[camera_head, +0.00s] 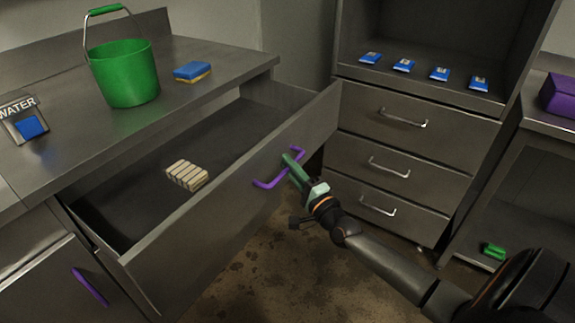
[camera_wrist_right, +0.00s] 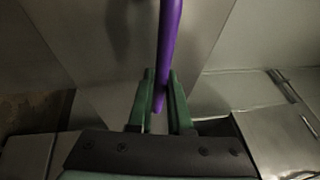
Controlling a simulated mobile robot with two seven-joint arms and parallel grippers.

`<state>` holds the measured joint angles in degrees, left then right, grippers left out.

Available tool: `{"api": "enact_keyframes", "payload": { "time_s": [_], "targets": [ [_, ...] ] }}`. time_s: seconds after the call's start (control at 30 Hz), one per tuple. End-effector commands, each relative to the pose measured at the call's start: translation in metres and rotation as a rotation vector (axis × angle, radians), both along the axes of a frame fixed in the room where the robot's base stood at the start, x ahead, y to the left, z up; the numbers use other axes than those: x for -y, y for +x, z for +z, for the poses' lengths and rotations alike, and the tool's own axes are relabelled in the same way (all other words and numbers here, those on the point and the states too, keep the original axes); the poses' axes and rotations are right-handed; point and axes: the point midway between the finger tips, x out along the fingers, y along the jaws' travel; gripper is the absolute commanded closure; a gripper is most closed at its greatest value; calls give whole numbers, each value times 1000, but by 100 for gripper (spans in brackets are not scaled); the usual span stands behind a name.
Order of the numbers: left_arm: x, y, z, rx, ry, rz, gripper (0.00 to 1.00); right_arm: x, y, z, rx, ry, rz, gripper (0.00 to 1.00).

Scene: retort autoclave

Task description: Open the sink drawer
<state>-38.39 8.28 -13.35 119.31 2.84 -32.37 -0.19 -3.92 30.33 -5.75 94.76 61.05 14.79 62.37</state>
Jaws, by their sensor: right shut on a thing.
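The sink drawer (camera_head: 205,240) is pulled far out from under the counter in the head view, and its inside shows. Its purple handle (camera_head: 266,184) is on the drawer front. My right gripper (camera_head: 293,160) is at this handle, with its green fingers shut on it. In the right wrist view, the purple handle (camera_wrist_right: 170,45) runs down between the two green fingers of the gripper (camera_wrist_right: 160,90). A stack of tan bars (camera_head: 187,175) lies in the drawer. My left gripper is not in view.
A green bucket (camera_head: 125,72), a blue and yellow sponge (camera_head: 192,71) and a WATER button box (camera_head: 27,122) are on the counter. A cabinet with several drawers (camera_head: 375,165) stands close to the open drawer's right end. A green object (camera_head: 494,251) lies on a shelf at right.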

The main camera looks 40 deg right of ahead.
Motion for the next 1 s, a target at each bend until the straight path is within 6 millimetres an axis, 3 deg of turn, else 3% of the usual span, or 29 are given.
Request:
{"api": "enact_keyframes", "payload": {
  "time_s": [0.4, 0.43, 0.67, 1.0],
  "targets": [
    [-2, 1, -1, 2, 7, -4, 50, 0, -1, -1, -2, 0, 0, 100],
    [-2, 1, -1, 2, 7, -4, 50, 0, -1, -1, -2, 0, 0, 80],
    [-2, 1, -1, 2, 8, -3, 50, 0, -1, 0, -1, 0, 0, 55],
    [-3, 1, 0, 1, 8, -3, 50, 0, -4, -1, -1, 0, 0, 53]
  ]
}}
